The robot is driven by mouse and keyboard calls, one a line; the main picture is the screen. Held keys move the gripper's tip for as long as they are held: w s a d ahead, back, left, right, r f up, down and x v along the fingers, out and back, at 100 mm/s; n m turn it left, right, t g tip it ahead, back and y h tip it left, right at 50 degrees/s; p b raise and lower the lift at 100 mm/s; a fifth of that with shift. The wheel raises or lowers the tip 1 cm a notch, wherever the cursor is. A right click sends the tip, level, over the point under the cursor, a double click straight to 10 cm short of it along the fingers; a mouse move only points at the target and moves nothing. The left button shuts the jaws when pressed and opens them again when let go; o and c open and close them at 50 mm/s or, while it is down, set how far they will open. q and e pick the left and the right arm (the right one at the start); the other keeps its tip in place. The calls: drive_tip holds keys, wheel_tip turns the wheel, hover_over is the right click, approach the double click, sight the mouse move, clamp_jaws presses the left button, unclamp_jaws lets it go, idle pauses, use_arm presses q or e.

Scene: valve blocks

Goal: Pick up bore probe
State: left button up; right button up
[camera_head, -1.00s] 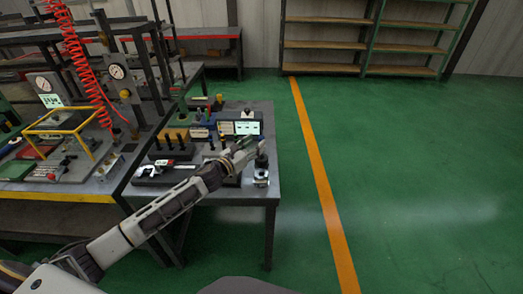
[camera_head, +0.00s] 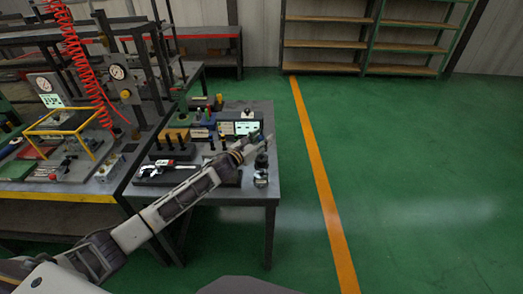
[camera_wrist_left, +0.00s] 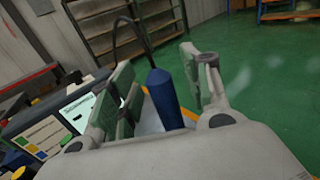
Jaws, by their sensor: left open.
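A blue cylinder, which looks like the bore probe (camera_wrist_left: 166,97), stands near upright between the fingers of my left gripper (camera_wrist_left: 160,88) in the left wrist view. The fingers are open, with a gap on its right side; I cannot tell whether the left finger touches it. Its lower end is hidden behind the gripper body. In the head view my left gripper (camera_head: 254,146) is over the right side of the small table, and the probe cannot be told apart there. My right gripper is not in view.
A small dark-topped silver device (camera_head: 261,171) stands at the table's right edge, close by the gripper. A display unit (camera_head: 242,126), a caliper (camera_head: 170,169) and dark pegs share the grey table (camera_head: 230,193). A black cable (camera_wrist_left: 130,24) arcs behind the fingers. Green floor is clear to the right.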

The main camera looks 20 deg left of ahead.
use_arm(q)
drive_tip(key=shift+c, duration=0.4)
clamp_jaws()
